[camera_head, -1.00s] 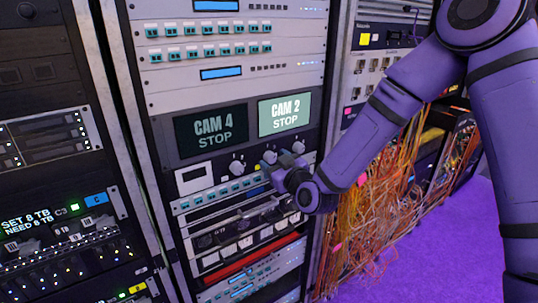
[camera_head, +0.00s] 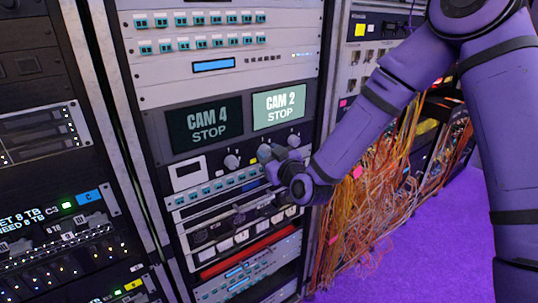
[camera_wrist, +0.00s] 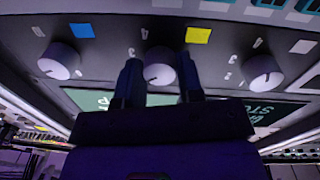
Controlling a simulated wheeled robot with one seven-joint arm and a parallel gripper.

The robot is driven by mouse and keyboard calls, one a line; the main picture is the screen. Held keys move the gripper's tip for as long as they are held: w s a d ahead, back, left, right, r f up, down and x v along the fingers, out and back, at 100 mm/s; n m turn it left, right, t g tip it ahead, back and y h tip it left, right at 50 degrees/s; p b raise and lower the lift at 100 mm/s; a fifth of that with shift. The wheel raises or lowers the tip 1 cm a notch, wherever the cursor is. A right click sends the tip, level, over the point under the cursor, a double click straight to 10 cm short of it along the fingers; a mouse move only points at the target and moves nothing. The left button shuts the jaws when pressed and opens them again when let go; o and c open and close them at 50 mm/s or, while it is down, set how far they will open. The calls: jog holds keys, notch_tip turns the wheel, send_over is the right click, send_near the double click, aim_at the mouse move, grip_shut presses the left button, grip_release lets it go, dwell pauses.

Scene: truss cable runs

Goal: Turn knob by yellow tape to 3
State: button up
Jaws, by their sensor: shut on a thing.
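In the wrist view, a round pale knob (camera_wrist: 160,65) sits between two others, with a yellow tape (camera_wrist: 198,35) just above and right of it. My gripper (camera_wrist: 160,81) has one finger on each side of this knob and is shut on it. A dark pointer line shows low on the knob's face. In the head view, my gripper (camera_head: 266,154) covers this knob.
A knob by blue tape (camera_wrist: 81,30) stands to the left in the wrist view, and another knob (camera_wrist: 262,71) to the right. The CAM 4 STOP screen (camera_head: 206,124) and CAM 2 STOP screen (camera_head: 279,107) are above the knobs in the head view. Loose orange cables (camera_head: 375,190) hang at right.

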jog(key=m, duration=0.9)
jog(key=shift+g, duration=0.3)
dwell(0.4)
jog(key=o, duration=0.9)
